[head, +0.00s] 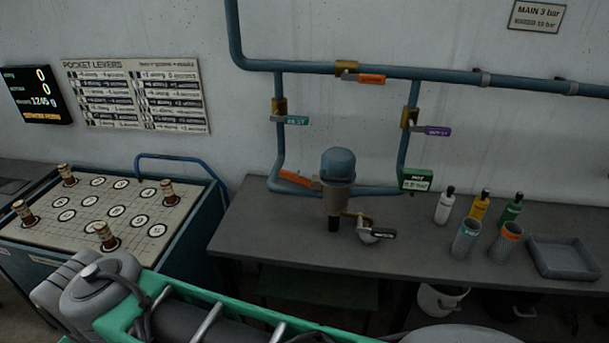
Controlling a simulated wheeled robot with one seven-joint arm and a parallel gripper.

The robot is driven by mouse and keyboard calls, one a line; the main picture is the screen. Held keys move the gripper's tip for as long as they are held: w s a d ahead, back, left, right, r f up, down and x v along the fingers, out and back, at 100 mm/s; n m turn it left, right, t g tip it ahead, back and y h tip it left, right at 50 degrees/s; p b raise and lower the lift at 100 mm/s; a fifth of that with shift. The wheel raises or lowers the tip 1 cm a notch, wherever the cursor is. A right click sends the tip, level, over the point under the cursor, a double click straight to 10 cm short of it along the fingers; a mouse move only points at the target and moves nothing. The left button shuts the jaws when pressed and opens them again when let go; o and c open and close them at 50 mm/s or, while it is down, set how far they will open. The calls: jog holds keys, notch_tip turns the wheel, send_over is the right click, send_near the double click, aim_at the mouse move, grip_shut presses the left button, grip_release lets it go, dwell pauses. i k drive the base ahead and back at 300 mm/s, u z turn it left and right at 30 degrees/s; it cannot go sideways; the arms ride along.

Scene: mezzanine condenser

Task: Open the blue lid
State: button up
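No hinge or latch can be made out at this size. My gripper does not show in this view, so its opening and its distance from the lid cannot be seen.
Blue pipes with coloured valve levers (372,79) run around the vessel. Bottles (479,206), cups (466,239) and a grey tray (563,257) stand right.

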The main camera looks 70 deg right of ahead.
aim_at(337, 167)
jog(key=z, duration=0.25)
jog(key=i, duration=0.8)
jog(key=z, duration=0.95)
jog(key=i, duration=0.55)
jog(key=z, duration=0.5)
